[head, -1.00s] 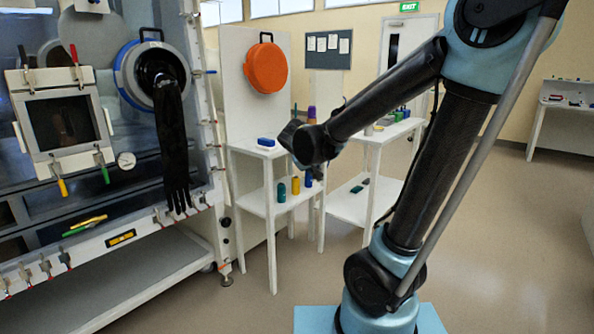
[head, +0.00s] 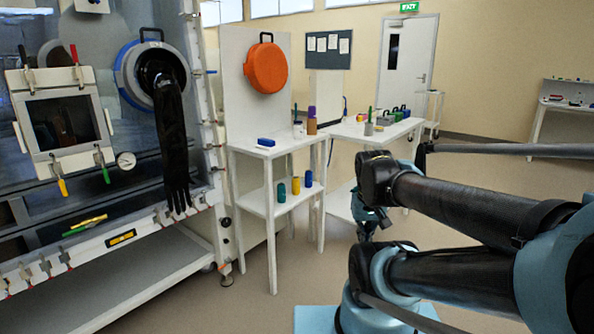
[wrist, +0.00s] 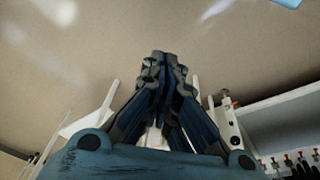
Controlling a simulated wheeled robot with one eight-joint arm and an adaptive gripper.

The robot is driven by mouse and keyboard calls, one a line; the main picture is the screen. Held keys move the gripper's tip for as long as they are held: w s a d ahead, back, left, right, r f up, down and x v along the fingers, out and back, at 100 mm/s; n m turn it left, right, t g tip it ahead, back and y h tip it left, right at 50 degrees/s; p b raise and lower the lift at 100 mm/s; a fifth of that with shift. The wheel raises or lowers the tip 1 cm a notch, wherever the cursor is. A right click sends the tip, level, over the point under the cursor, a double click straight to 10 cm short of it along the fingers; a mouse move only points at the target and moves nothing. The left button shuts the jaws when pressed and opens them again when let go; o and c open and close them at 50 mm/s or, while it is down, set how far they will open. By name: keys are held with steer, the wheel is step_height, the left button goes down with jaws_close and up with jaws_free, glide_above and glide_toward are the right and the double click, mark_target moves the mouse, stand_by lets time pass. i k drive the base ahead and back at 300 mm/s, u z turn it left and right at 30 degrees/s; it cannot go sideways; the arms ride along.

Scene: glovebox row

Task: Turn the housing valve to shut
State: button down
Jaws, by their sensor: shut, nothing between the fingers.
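The glovebox (head: 112,254) stands at the left in the head view.
A white two-level table (head: 262,152) with bottles stands beside the glovebox, below an orange round cover (head: 266,68). Another white table (head: 352,133) stands behind my arm. A black glove (head: 176,150) hangs from the glovebox port. Floor (head: 235,305) is open before the tables.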

mark_target(92, 225)
steer(key=u, duration=0.55)
steer(key=k, duration=1.3)
steer(key=u, duration=1)
steer(key=i, duration=1.9)
steer(key=u, duration=0.15)
